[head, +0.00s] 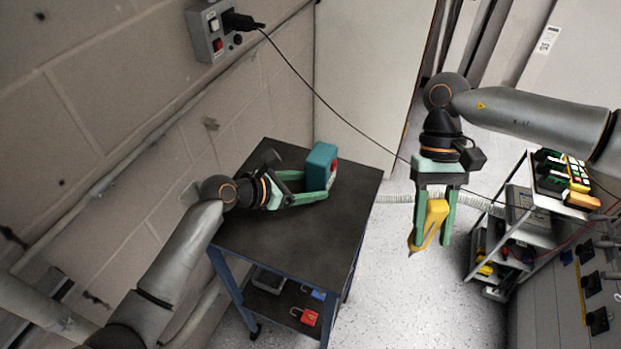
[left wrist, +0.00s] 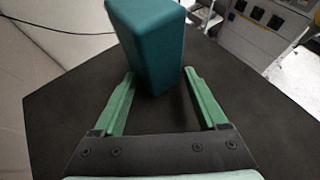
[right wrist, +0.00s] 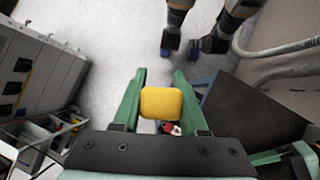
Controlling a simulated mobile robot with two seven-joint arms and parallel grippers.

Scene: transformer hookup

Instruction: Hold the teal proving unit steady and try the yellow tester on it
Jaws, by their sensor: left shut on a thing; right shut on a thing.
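The teal proving unit (head: 321,160) stands upright on the dark top of the cart, near its back edge. My left gripper (head: 330,182) is shut on it, with a green finger on each side. In the left wrist view the unit (left wrist: 150,45) rises between the fingers (left wrist: 160,82). The yellow tester (head: 431,222) hangs tilted in my right gripper (head: 432,215), in the air to the right of the cart and apart from the unit. In the right wrist view the tester's yellow end (right wrist: 161,103) sits between both fingers. Its far end is mostly hidden there.
The cart top (head: 275,240) is otherwise bare. A red padlock (head: 304,317) lies on its lower shelf. A socket box (head: 214,30) on the wall has a black cable (head: 330,108) running behind my right gripper. A loaded shelf unit (head: 520,225) stands at the right, with open floor between.

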